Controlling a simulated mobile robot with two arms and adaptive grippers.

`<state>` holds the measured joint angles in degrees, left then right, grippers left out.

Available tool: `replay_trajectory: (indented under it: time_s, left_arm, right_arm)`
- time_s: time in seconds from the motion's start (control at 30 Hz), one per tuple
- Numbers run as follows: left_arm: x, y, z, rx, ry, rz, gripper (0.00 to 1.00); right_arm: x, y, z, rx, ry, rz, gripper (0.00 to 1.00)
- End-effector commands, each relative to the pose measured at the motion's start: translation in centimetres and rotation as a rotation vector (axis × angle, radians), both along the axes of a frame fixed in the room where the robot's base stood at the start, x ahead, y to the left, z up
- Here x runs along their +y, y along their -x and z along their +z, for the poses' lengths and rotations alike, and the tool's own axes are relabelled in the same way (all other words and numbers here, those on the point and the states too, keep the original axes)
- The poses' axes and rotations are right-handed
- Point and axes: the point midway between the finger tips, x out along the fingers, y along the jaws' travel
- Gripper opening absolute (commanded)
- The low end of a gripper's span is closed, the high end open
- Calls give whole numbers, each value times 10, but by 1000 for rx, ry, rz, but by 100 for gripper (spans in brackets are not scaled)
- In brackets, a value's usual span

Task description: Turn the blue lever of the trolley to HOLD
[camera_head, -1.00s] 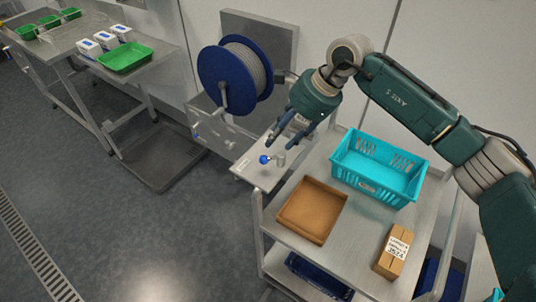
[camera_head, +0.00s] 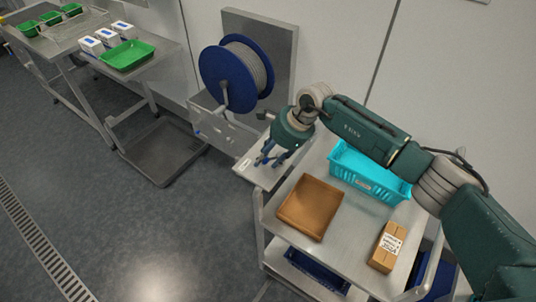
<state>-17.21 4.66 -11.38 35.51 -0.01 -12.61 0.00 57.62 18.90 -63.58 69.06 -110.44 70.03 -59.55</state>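The trolley (camera_head: 345,240) stands at lower centre right in the head view. A pale plate (camera_head: 243,166) is fixed at its far left corner. The blue lever is hidden behind my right gripper, so its setting and the HOLD mark cannot be read. My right gripper (camera_head: 268,161) points down over that plate, at the lever's place. Its dark fingers look spread apart, with no clear sign that they are closed on the knob. My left gripper is out of view.
On the trolley are a brown tray (camera_head: 310,207), a turquoise crate (camera_head: 365,183) and a cardboard box (camera_head: 387,246). A steel table with a green tray (camera_head: 127,56) stands at the upper left. Floor at left is clear.

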Motion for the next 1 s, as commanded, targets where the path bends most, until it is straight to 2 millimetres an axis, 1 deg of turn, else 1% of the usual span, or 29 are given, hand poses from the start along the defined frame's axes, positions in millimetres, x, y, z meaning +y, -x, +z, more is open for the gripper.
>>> replay_trajectory:
  time_s: [0.07,0.1,0.27,0.3,0.47,0.67,0.87,1.0]
  left_arm:
    - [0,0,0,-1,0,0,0]
    - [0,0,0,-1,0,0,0]
    - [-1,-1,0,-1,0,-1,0]
    - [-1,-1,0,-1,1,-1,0]
    - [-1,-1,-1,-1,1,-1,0]
    - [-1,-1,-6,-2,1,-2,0]
    - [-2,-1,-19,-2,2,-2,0]
    - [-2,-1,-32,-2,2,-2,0]
  right_arm:
    - [0,0,0,0,0,0,40]
    - [0,0,0,0,0,0,36]
    - [0,0,0,0,0,0,4]
    - [0,0,0,0,0,-1,0]
    - [-1,0,0,-1,1,-4,0]
    - [-1,-2,-1,-3,2,-42,0]
    - [0,-7,-3,-6,3,-153,0]
    - [1,-13,-3,-8,3,-268,0]
